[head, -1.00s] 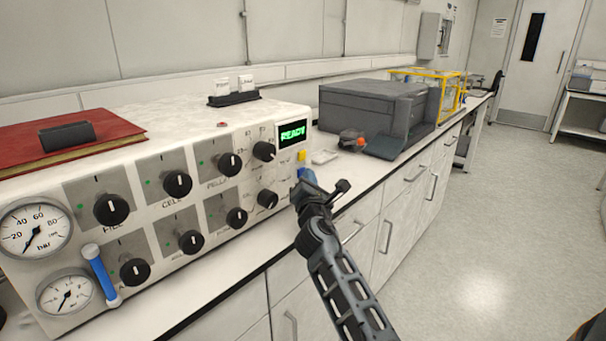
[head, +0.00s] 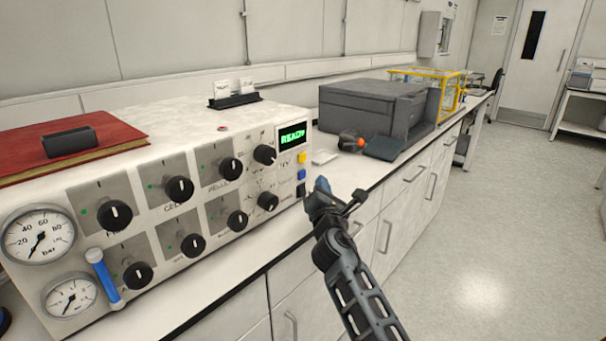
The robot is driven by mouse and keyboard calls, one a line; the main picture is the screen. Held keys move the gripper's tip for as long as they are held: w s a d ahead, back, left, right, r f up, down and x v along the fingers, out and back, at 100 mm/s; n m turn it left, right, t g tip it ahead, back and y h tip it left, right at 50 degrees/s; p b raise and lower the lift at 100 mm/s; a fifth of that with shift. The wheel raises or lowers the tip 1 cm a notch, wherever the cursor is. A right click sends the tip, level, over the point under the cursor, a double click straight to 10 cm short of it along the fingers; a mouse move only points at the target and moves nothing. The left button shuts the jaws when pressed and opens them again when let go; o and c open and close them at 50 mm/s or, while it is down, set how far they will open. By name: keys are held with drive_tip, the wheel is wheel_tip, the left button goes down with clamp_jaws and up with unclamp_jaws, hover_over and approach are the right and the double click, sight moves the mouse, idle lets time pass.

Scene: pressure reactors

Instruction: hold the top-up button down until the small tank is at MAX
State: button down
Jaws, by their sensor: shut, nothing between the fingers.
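The white reactor control panel (head: 225,175) stands on the bench at left. At its right end, under the green "READY" display (head: 292,136), are a yellow button (head: 302,157), a blue button (head: 301,174) and a dark button (head: 300,190). I cannot read which is top-up.
Several black knobs (head: 179,189) and two round gauges (head: 38,236) cover the panel front. A red book (head: 70,150) lies on top. A grey printer-like box (head: 370,108) stands behind on the bench. Open floor (head: 480,250) lies at right.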

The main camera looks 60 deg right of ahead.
drive_tip(key=shift+s+a, duration=0.25)
drive_tip(key=shift+s, duration=0.8)
drive_tip(key=s+a+f+m+t+y, duration=0.2)
drive_tip(key=s+a+f+y, duration=0.15)
drive_tip(key=a, duration=0.55)
drive_tip(key=s+a+f+m+t+y, duration=0.1)
drive_tip(key=s+a+f+y, duration=0.2)
drive_tip(key=a, duration=0.5)
drive_tip(key=s+a+f+m+t+y, duration=0.1)
drive_tip(key=a+f+m+t+y, duration=0.2)
drive_tip(key=a, duration=0.6)
drive_tip(key=s+a+r+m+y, duration=0.3)
drive_tip(key=s+a+m, duration=0.2)
drive_tip(key=s+a, duration=0.3)
drive_tip(key=s+a+r+m+g+y, duration=0.1)
drive_tip(key=s+a+r+m+y, duration=0.2)
drive_tip(key=s+a, duration=0.4)
drive_tip(key=s+m+y, duration=0.1)
drive_tip(key=s+m, duration=0.1)
drive_tip(key=s, duration=0.2)
drive_tip(key=shift+a+r+m, duration=0.35)
drive_tip(key=shift+a+m, duration=0.05)
